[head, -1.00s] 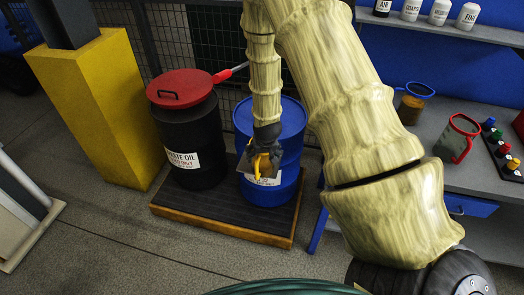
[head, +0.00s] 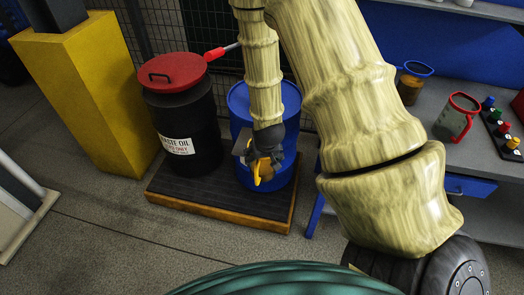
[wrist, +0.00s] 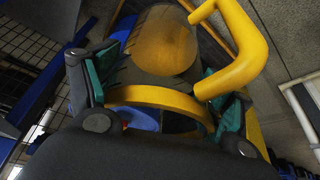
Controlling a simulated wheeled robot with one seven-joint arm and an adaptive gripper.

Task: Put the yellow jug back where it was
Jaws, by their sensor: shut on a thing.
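The yellow jug (wrist: 245,60) has a clear body, a thick yellow handle and a yellow rim, and holds some amber liquid. My gripper (wrist: 160,95) is shut on it near the rim, with green finger pads on either side. In the head view, the jug (head: 259,172) hangs below my gripper (head: 265,150), in front of the blue drum (head: 240,110). My gripper and arm hide most of its body there. I cannot tell whether the jug touches the drum.
A black waste-oil drum (head: 190,120) with a red lid (head: 172,70) stands beside the blue drum on a low platform (head: 215,207). A grey bench (head: 470,170) at the right bears a blue-rimmed jug (head: 411,88), a red-rimmed jug (head: 455,118) and a knob panel (head: 502,135).

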